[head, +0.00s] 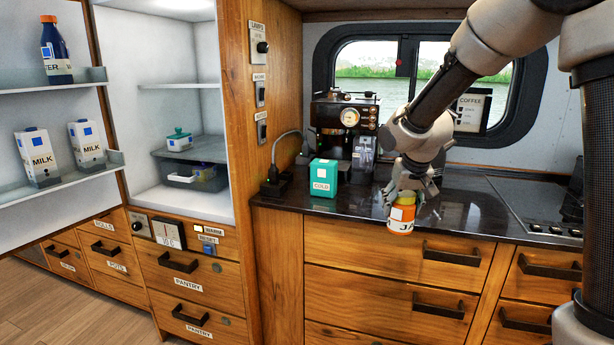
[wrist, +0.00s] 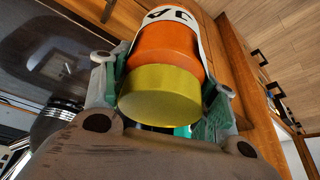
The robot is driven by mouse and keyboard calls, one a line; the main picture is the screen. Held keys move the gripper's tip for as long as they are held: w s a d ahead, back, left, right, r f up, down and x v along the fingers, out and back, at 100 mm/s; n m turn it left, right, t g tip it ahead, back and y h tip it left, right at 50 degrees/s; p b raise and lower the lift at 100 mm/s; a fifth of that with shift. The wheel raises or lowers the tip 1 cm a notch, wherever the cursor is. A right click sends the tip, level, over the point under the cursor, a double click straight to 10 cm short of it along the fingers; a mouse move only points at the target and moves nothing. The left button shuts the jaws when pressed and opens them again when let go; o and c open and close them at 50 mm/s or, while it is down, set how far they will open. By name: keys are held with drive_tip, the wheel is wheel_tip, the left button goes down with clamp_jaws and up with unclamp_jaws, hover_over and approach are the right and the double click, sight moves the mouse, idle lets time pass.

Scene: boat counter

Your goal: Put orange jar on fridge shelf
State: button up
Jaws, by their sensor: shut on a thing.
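The orange jar (head: 401,218) has a white label and a yellow lid. My gripper (head: 408,196) is shut on it at the front edge of the dark counter. In the wrist view the jar (wrist: 165,48) lies between the two fingers of my gripper (wrist: 160,95), lid toward the camera. In the head view I cannot tell whether the jar's base touches the counter. The open fridge stands at the left, with an upper fridge shelf (head: 180,86) that looks empty and a lower shelf (head: 160,153) that bears a small green-lidded container (head: 179,140).
A teal COLD box (head: 323,178) stands on the counter (head: 470,212) left of the jar, near a coffee machine (head: 345,115). The open fridge door holds milk cartons (head: 37,157) and a blue bottle (head: 55,48). A wooden panel (head: 262,180) separates fridge and counter. A hob (head: 520,200) is at right.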

drive_tip(key=w+d+f, duration=0.1)
drive_tip(key=d+f, duration=0.3)
drive_tip(key=f, duration=0.8)
drive_tip(key=shift+d+f+m, duration=0.15)
drive_tip(key=shift+d+m, duration=0.15)
drive_tip(key=shift+s+d, duration=0.1)
drive_tip(key=shift+d, duration=0.1)
